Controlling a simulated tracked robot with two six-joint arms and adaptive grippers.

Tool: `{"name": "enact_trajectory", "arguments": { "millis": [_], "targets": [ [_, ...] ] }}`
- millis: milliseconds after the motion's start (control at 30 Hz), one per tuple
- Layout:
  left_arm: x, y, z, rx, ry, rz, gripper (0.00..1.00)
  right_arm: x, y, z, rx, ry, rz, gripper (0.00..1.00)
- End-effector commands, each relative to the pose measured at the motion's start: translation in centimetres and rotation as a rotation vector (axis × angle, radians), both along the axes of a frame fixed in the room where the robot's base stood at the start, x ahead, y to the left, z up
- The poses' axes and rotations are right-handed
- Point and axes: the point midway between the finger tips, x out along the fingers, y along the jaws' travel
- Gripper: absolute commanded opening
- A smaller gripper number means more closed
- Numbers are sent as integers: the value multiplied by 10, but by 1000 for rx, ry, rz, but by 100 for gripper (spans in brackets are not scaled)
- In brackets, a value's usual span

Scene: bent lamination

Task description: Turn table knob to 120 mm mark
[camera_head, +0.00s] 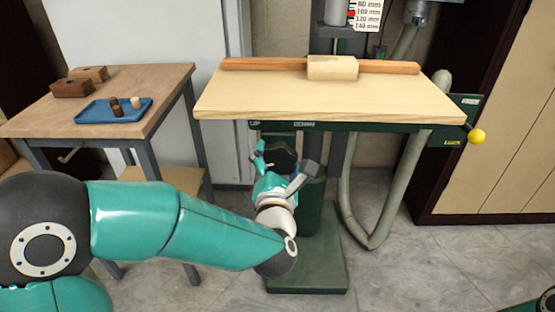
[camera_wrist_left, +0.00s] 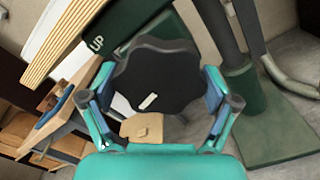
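The black lobed knob (camera_wrist_left: 155,80) sits under the drill-press table (camera_head: 330,97), below a green edge marked UP in the left wrist view. The knob also shows in the head view (camera_head: 283,158). My left gripper (camera_head: 280,163) is at the knob, its fingers spread to either side of it. In the left wrist view my left gripper (camera_wrist_left: 158,85) looks open, with its pads close to the knob's rim; contact is not clear. The white mm scale (camera_head: 368,14) is at the top, with marks down to 140 mm. The exact reading is too small to tell. My right gripper is out of view.
A wooden block (camera_head: 332,68) and an orange-brown wooden strip (camera_head: 390,67) lie on the table. A yellow ball handle (camera_head: 477,136) is at its right. A grey hose (camera_head: 380,238) hangs below. A side table with a blue tray (camera_head: 100,116) stands left.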

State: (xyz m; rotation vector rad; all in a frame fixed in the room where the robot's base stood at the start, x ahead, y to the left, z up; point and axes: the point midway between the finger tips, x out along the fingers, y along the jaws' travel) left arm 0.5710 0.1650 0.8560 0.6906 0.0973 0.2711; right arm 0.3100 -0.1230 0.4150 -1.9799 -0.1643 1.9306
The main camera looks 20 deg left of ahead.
Motion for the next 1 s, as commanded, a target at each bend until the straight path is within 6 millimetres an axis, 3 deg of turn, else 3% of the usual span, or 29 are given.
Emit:
{"name": "enact_trajectory", "arguments": {
  "millis": [33, 100, 567, 1000],
  "targets": [
    [0, -1, -1, 1, 1, -3, 62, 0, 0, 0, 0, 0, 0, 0],
    [0, -1, -1, 0, 2, -4, 52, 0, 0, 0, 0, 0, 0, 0],
    [0, -3, -3, 94, 30, -8, 52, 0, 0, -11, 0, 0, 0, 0],
    [0, -4, -2, 443, 126, -9, 52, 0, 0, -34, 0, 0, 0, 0]
  ]
}}
